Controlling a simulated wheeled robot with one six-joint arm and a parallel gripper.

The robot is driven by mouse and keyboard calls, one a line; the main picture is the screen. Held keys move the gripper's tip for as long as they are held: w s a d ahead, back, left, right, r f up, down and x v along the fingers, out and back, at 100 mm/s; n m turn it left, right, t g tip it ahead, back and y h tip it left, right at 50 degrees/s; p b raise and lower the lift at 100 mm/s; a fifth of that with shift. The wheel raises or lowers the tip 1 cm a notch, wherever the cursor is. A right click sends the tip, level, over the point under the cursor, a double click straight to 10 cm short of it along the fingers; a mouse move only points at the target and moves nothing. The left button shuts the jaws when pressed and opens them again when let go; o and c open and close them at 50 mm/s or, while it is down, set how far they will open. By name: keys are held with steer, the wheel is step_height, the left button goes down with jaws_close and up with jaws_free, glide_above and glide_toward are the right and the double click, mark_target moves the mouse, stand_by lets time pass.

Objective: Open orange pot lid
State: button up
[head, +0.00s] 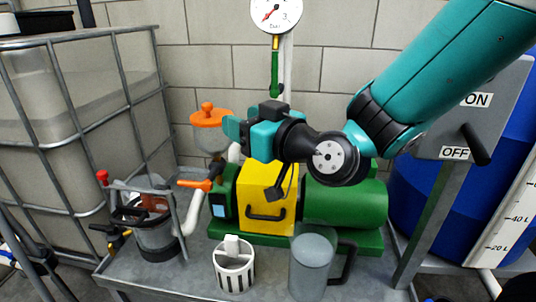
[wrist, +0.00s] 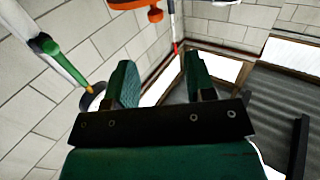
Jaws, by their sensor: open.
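The orange pot lid (head: 208,116) with its round knob sits on a pot (head: 211,140) behind the green pump. The lid also shows, cut off, at the top edge of the wrist view (wrist: 134,4), with its knob hanging down in that picture. My gripper (head: 232,130) is to the right of the lid in the head view and seems a little nearer the camera. Its two teal fingers stand apart with nothing between them in the wrist view (wrist: 162,82). The fingers appear clear of the lid. Part of the pot is hidden.
The green pump (head: 345,205) with a yellow box (head: 268,205) is below my arm. An orange-handled valve (head: 195,184) sits below the pot. A gauge (head: 276,14) on a pipe rises behind my gripper. A grey jug (head: 312,262) and white slotted basket (head: 234,268) stand in front.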

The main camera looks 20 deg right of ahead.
steer(key=shift+b+v, duration=2.5)
steer(key=shift+b, duration=0.75)
steer(key=shift+d, duration=0.15)
steer(key=shift+f, duration=0.1)
